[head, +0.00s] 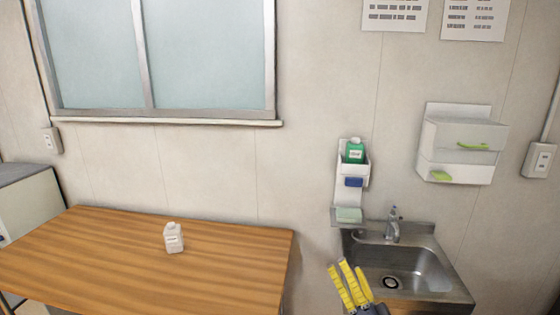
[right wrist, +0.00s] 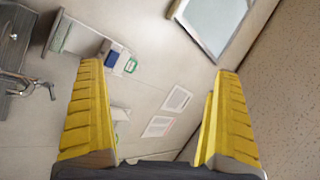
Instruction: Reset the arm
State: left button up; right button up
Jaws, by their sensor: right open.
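My right gripper (head: 350,283) is at the bottom of the head view, in front of the sink's left side. Its yellow fingers point up. In the right wrist view its two yellow fingers (right wrist: 158,115) are spread wide with nothing between them. My left gripper does not show in either view.
A wooden table (head: 110,255) at left holds a small white bottle (head: 173,238). A metal sink (head: 445,285) with a faucet (head: 393,226) is at right. A wall holder (head: 340,195) carries a green bottle (head: 355,151). A white dispenser box (head: 462,135) hangs above the sink.

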jog(key=s+f+n+g+h, duration=0.1)
jog(key=s+f+n+g, duration=0.5)
jog(key=f, duration=0.4)
jog(key=s+f+n+g+h, duration=0.1)
jog(key=s+f+n+g, duration=0.2)
jog(key=s+f+n, duration=0.5)
jog(key=s+d+f+g+h, duration=0.3)
jog(key=s+d+f+h, duration=0.15)
jog(key=s+d, duration=0.35)
jog(key=s+d+f+g+h, duration=0.3)
jog(key=s+d+f+h, duration=0.15)
jog(key=s+d, duration=0.25)
jog(key=s+a+f+g+y, duration=0.1)
jog(key=a+f, duration=0.2)
jog(key=f, duration=1.2)
jog(key=s+a+f+g+y, duration=0.1)
jog(key=a+f+y, duration=0.15)
jog(key=f, duration=1.25)
jog(key=s+f+m+g, duration=0.3)
jog(key=s+f, duration=1.8)
jog(key=shift+s+a+y, duration=0.2)
jog(key=shift+s+y, duration=0.15)
jog(key=shift+y, duration=0.1)
